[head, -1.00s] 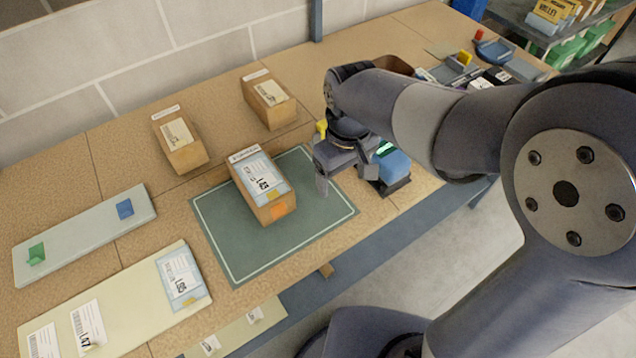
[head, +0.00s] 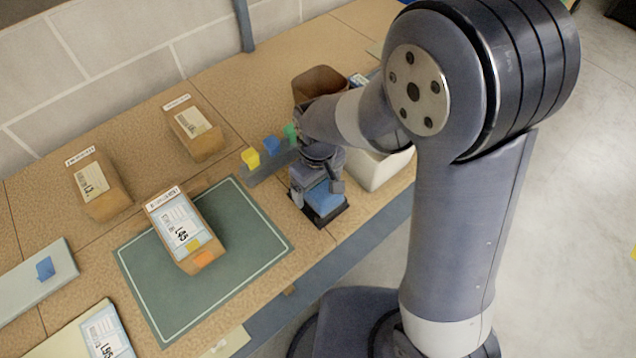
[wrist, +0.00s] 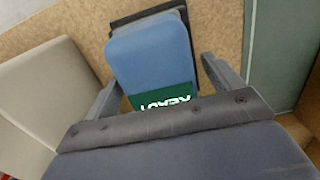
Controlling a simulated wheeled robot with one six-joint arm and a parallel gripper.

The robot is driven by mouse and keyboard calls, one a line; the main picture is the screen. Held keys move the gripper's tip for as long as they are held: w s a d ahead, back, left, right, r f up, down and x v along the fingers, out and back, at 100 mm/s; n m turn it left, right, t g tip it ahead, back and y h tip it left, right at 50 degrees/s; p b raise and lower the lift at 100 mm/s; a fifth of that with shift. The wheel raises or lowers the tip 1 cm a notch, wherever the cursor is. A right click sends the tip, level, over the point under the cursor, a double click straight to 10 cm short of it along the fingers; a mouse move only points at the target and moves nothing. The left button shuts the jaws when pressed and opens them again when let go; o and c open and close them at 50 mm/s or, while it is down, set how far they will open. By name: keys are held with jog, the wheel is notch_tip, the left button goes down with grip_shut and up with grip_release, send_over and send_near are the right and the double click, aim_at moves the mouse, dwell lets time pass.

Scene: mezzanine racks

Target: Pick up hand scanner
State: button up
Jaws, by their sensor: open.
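The hand scanner (head: 323,199) is blue and sits on a black base (head: 329,219) at the bench's front edge, right of the green mat. In the wrist view the hand scanner (wrist: 150,50) shows a rounded blue body and a green screen reading "READY", upside down. My gripper (head: 317,187) is over it, pointing down. In the wrist view my gripper (wrist: 160,75) is open, with one finger on each side of the scanner. I cannot tell whether either finger touches it. My gripper's palm hides the scanner's near end.
A labelled carton (head: 184,228) stands on the green mat (head: 150,268), with two cartons behind it. Yellow, blue and green clips stand in a grey rack (head: 262,172) close behind my gripper. A pale bin (head: 385,169) stands right of the scanner, and a brown bin (head: 320,82) behind.

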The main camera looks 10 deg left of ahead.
jog(key=shift+f, duration=0.95)
jog(key=c, duration=1.2)
jog(key=shift+c, duration=0.2)
